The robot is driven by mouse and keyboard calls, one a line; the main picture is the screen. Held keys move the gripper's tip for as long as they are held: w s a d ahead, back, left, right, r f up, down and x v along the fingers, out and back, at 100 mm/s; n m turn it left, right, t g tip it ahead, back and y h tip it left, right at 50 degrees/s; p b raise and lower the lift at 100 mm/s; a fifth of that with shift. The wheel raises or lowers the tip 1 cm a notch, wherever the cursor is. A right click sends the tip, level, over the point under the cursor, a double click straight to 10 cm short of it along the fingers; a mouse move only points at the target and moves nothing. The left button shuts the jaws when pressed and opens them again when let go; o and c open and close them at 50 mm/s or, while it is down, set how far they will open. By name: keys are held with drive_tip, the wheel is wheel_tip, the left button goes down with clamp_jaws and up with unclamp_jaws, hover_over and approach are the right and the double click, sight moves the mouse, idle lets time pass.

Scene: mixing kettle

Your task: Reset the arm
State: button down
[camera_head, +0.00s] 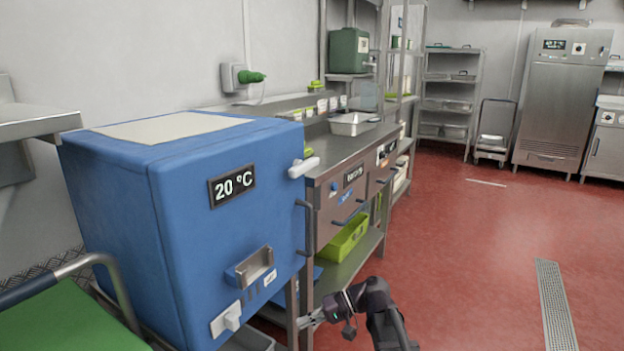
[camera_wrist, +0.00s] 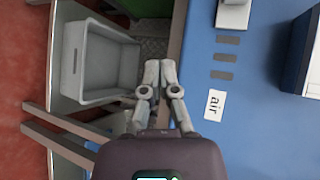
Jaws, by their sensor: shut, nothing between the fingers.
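My gripper (camera_head: 312,319) is low in front of the blue box-shaped unit and the steel table, near a table leg. In the wrist view my gripper (camera_wrist: 160,66) has its fingertips together, with nothing between them. The blue unit (camera_head: 110,220) has a display reading 20 °C, a metal handle and a white switch on its front. In the wrist view its blue face (camera_wrist: 250,130) lies to the right of my fingers, with a label reading "air". Whether my fingers touch it cannot be told.
A grey bin (camera_wrist: 100,65) stands on a shelf left of my fingers. A steel worktable (camera_head: 350,143) with drawers and a green crate (camera_head: 343,240) below runs behind the unit. A green-topped cart (camera_head: 65,320) is at lower left.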

drive_tip(key=shift+s+d+f+m+t+h+p, duration=0.4)
drive_tip(key=shift+s+d+f+t+h+p, duration=1)
drive_tip(key=shift+d+h, duration=2.7)
drive_tip(key=shift+s+d+f+m+t+h+p, duration=0.1)
drive_tip(key=shift+s+d+f+m+h+p, duration=0.5)
drive_tip(key=shift+s+d+f+h, duration=3.2)
drive_tip(key=w+d+r+y+p, duration=0.1)
drive_tip(key=w+r+p, duration=0.1)
drive_tip(key=r+p, duration=1.6)
drive_tip(key=w+d+r+y+p, duration=0.1)
drive_tip(key=w+d+r+p, duration=0.1)
drive_tip(key=r+p, duration=1.7)
wheel_tip(320, 180, up, 2)
drive_tip(key=shift+r, duration=0.25)
